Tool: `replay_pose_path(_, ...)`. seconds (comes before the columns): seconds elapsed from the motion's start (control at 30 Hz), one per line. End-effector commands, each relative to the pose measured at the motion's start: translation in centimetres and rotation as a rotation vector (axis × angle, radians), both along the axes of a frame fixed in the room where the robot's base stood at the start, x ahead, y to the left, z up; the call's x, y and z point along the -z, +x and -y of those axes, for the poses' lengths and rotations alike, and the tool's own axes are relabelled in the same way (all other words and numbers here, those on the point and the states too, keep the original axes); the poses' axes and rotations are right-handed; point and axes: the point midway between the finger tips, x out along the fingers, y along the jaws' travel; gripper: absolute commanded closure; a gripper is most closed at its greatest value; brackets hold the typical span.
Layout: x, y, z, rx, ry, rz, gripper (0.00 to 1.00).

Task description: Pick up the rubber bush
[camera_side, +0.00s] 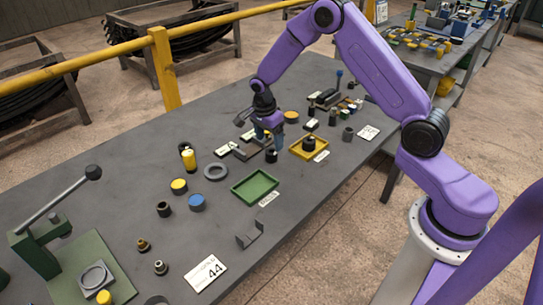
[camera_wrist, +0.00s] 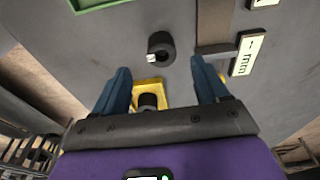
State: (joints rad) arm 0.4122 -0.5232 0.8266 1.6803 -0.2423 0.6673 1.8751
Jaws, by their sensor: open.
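A short black hollow cylinder, which looks like the rubber bush (camera_side: 271,156), stands on the grey table between the green and yellow trays. It also shows in the wrist view (camera_wrist: 161,46), with its dark bore and a small white mark visible. My gripper (camera_side: 267,137) is above the table, close over this bush, pointing down. In the wrist view my gripper's blue fingers (camera_wrist: 161,72) are spread and empty, with the bush centred just beyond the fingertips, touching neither. Another black round part (camera_side: 309,142) sits in the yellow tray (camera_side: 321,153).
A green tray (camera_side: 255,187) lies empty to the left of the bush. A dark flat piece with a white label (camera_wrist: 248,53) lies close beside the bush. Several cylinders and rings stand further left, with a green lever press (camera_side: 90,270) at the near left.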

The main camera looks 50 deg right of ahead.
Motion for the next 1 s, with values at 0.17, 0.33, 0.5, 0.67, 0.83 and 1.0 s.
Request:
replay_pose_path(0.17, 1.5, 0.0, 0.2, 0.0, 0.0, 0.001, 0.26)
replay_pose_path(0.33, 2.6, 0.1, 0.5, 0.001, 0.0, 0.0, 0.26)
replay_pose_path(0.5, 4.9, 0.2, 1.0, 0.0, 0.0, -0.001, 0.26)
replay_pose_path(0.67, 6.4, 0.2, 1.2, 0.0, 0.0, 0.001, 0.26)
replay_pose_path(0.83, 6.7, 0.2, 1.3, 0.0, 0.0, 0.002, 0.26)
replay_pose_path(1.0, 6.7, 0.2, 1.3, 0.0, 0.0, 0.002, 0.39)
